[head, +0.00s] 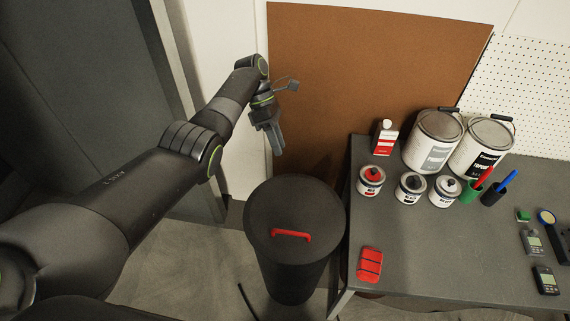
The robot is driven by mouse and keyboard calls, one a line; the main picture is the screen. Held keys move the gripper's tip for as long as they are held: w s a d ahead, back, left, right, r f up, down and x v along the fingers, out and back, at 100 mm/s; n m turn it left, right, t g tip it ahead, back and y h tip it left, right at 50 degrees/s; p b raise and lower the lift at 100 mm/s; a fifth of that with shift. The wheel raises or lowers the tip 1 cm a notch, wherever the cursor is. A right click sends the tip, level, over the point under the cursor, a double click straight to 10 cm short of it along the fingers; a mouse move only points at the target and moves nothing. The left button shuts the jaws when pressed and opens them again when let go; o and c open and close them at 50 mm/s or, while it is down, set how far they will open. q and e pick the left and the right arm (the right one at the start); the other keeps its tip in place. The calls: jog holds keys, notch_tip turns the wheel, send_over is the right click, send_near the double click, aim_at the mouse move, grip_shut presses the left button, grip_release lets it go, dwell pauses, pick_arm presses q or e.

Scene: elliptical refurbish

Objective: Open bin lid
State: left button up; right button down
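A round black bin (291,275) stands on the floor left of the table. Its flat black lid (270,207) lies closed on top and carries a red handle (292,235) near the front. My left arm reaches in from the left, and my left gripper (279,146) hangs above and behind the lid, fingers pointing down, apart from the lid and handle. Its fingers look close together from this angle, so I cannot tell whether they are open or shut. Nothing is seen held in it. My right gripper is not in view.
A grey table (435,245) stands right of the bin, holding large paint cans (432,142), small cans, a red item (369,264), brushes and meters. A brown board (350,75) leans behind the bin. A dark cable (247,300) lies by the bin's base.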

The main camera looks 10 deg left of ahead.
pick_arm(q)
jog(key=b+v, duration=0.2)
jog(key=v, duration=0.5)
jog(key=shift+r, duration=0.2)
jog(key=shift+f, duration=0.1)
